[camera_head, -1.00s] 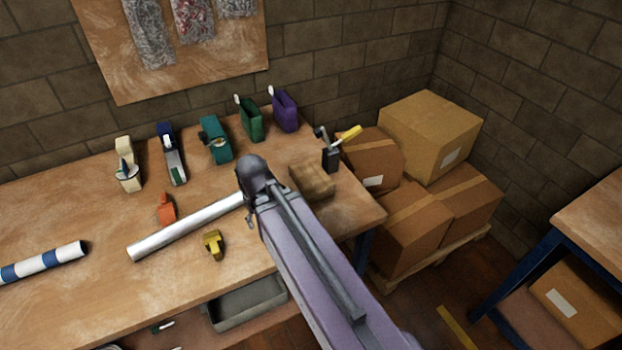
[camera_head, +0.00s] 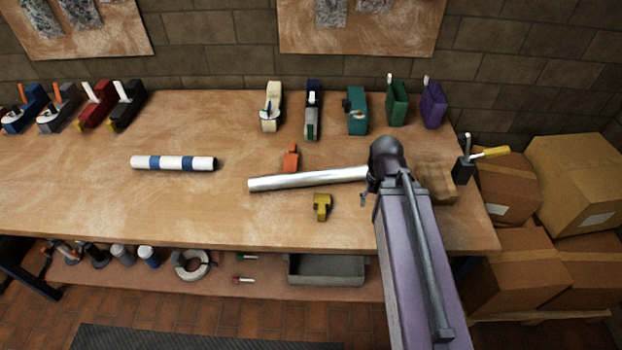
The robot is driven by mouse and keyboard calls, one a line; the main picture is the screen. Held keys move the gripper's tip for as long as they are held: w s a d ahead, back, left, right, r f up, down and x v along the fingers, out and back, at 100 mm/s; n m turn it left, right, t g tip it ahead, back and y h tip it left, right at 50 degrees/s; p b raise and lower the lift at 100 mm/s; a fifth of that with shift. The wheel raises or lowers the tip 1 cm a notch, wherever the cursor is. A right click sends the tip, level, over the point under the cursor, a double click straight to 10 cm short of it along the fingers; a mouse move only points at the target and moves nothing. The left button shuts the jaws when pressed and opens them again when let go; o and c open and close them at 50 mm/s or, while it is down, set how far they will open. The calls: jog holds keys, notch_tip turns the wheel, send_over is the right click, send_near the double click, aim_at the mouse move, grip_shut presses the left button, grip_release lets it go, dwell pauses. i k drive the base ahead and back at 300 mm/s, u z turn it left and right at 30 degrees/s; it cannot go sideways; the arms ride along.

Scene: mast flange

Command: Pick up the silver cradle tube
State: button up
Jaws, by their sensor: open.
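The silver cradle tube (camera_head: 305,181) lies lengthwise across the workbench in the head view, its right end slightly higher in the picture. That right end is hidden behind my dark wrist and purple arm. My gripper (camera_head: 365,198) is mostly hidden by my arm; only a small grey part shows just below the tube's right end. It is open. I cannot tell whether it touches the tube. An orange piece (camera_head: 290,158) sits just behind the tube, and a yellow piece (camera_head: 321,206) stands in front of it.
A blue-and-white banded tube (camera_head: 173,163) lies left on the workbench (camera_head: 90,205). Several tools and dispensers line the back edge. A wooden block (camera_head: 437,184) and a yellow-handled tool (camera_head: 465,168) are right of my arm. Cardboard boxes (camera_head: 580,185) stand beyond the right end.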

aim_at(266, 183)
jog(key=u, duration=0.3)
jog(key=k, duration=1.35)
jog(key=z, duration=0.25)
jog(key=i, duration=1)
